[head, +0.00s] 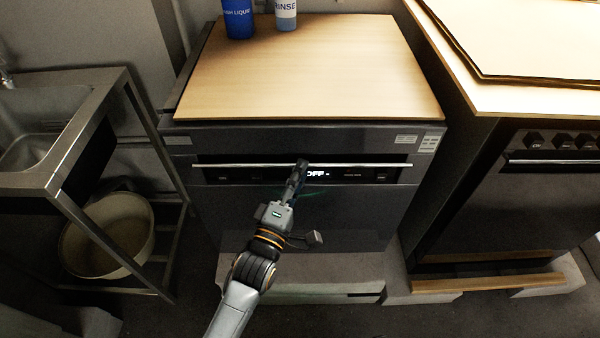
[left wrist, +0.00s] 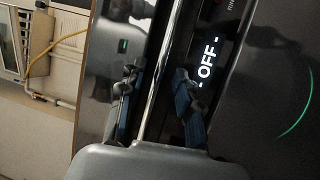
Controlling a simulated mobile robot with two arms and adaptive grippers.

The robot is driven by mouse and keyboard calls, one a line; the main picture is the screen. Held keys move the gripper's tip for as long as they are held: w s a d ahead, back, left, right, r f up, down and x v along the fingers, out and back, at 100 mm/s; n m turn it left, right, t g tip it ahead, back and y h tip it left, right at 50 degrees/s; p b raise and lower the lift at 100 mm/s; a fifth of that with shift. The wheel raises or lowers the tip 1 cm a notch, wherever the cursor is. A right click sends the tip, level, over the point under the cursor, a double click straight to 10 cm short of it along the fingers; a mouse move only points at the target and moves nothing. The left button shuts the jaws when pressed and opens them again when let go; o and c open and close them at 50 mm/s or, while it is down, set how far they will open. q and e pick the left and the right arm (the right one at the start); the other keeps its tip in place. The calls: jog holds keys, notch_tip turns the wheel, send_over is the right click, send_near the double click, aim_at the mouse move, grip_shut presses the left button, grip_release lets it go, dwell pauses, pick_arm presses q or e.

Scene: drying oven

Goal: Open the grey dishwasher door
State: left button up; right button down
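The grey dishwasher (head: 300,222) stands in the middle of the head view with its door shut. A thin metal handle bar (head: 235,165) runs across the top of the door, in front of a dark control strip with a lit OFF display (head: 316,174). My left gripper (head: 299,168) is at the middle of the bar. In the left wrist view, its two fingers (left wrist: 157,95) are apart, one on each side of the bar (left wrist: 162,65), with gaps visible beside it. The OFF display (left wrist: 208,62) shows beyond the right finger. My right gripper is not in view.
A wooden top (head: 310,60) covers the dishwasher, with a blue bottle (head: 238,18) and a rinse bottle (head: 286,14) at its back. A metal sink stand (head: 75,150) with a bucket (head: 112,235) is at left. An oven (head: 520,190) is at right.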

pick_arm(q)
jog(key=shift+w+d+r, duration=0.1)
jog(key=shift+w+d, duration=0.05)
jog(key=shift+w, duration=0.2)
grip_shut()
